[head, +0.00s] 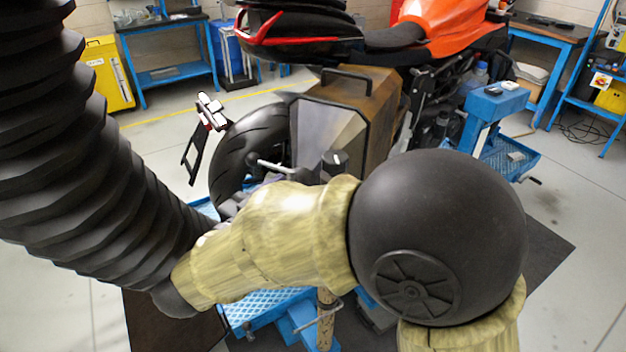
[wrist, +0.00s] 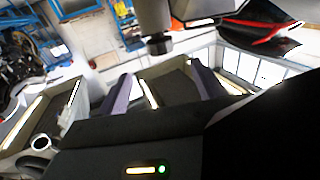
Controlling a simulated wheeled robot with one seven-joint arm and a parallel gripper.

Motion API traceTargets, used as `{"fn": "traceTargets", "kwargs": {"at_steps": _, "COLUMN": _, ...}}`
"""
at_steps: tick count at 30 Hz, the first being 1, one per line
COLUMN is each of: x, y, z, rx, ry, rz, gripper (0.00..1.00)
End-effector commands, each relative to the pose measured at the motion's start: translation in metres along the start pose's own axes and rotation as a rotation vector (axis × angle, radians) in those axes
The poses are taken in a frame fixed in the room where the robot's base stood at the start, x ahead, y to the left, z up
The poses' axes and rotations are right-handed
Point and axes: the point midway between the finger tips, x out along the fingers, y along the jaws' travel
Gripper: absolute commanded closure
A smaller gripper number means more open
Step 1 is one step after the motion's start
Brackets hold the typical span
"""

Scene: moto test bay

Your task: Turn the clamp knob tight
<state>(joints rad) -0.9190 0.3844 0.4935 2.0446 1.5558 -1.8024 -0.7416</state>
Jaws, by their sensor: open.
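I cannot identify the clamp knob for certain. In the head view a short black cylinder (head: 334,163) shows just above my arm, in front of the metal case on the motorcycle. In the wrist view a dark knob-like end (wrist: 160,43) hangs at the top centre, beyond the fingers; I cannot tell if it is the same part. My gripper (wrist: 161,88) shows in the wrist view with its two grey-purple fingers apart and nothing visible between them. In the head view my arm hides the gripper and much of the area below the case.
The motorcycle (head: 430,25) stands with its rear wheel (head: 245,145) and metal case (head: 372,105) close behind my arm. A blue lift frame (head: 262,312) lies below. A blue stand (head: 492,103) is at right. Workbenches line the back; pale floor is free at far right.

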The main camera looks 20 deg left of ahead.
Motion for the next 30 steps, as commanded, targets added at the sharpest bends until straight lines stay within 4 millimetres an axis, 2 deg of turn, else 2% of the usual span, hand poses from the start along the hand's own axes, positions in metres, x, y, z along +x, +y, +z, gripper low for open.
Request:
{"fn": "traceTargets", "kwargs": {"at_steps": 3, "x": -0.021, "y": -0.001, "z": 0.001, "rx": 0.0, "ry": 0.0, "rz": -0.005, "gripper": 0.32}}
{"fn": "traceTargets", "kwargs": {"at_steps": 8, "x": -0.033, "y": -0.001, "z": 0.0, "rx": 0.0, "ry": 0.0, "rz": -0.003, "gripper": 0.32}}
{"fn": "traceTargets", "kwargs": {"at_steps": 30, "x": -0.031, "y": 0.001, "z": 0.0, "rx": 0.0, "ry": 0.0, "rz": 0.004, "gripper": 0.32}}
